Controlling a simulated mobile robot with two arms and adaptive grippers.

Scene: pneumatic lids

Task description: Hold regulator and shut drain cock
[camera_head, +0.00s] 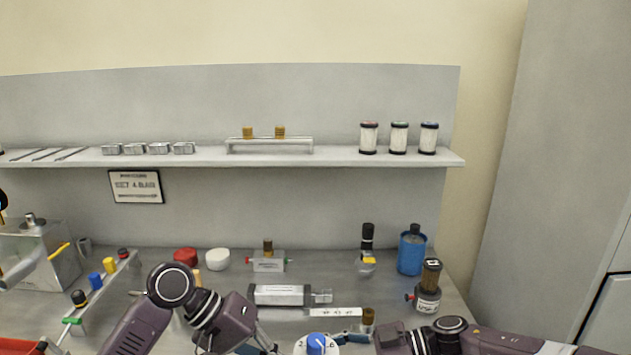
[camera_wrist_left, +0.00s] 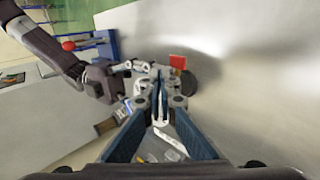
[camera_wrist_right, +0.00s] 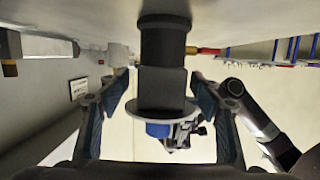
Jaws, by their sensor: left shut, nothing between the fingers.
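The regulator shows its blue knob (camera_head: 316,344) over a white disc at the bottom of the head view; the lower body is cut off. In the right wrist view its black body (camera_wrist_right: 162,85) stands between the spread fingers of my right gripper (camera_wrist_right: 158,82). A red handle (camera_wrist_right: 210,51), perhaps the drain cock, sticks out beside the body. My left gripper (camera_wrist_left: 160,80) is shut and empty. A red piece (camera_wrist_left: 178,62), perhaps the same handle, appears just beyond its tips, contact unclear.
Behind on the bench are a grey cylinder (camera_head: 280,294), a blue canister (camera_head: 411,252), a small filter unit (camera_head: 428,290) and red (camera_head: 185,256) and white (camera_head: 217,259) lids. A rail with coloured knobs (camera_head: 103,283) stands at left. A shelf (camera_head: 330,158) runs above.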

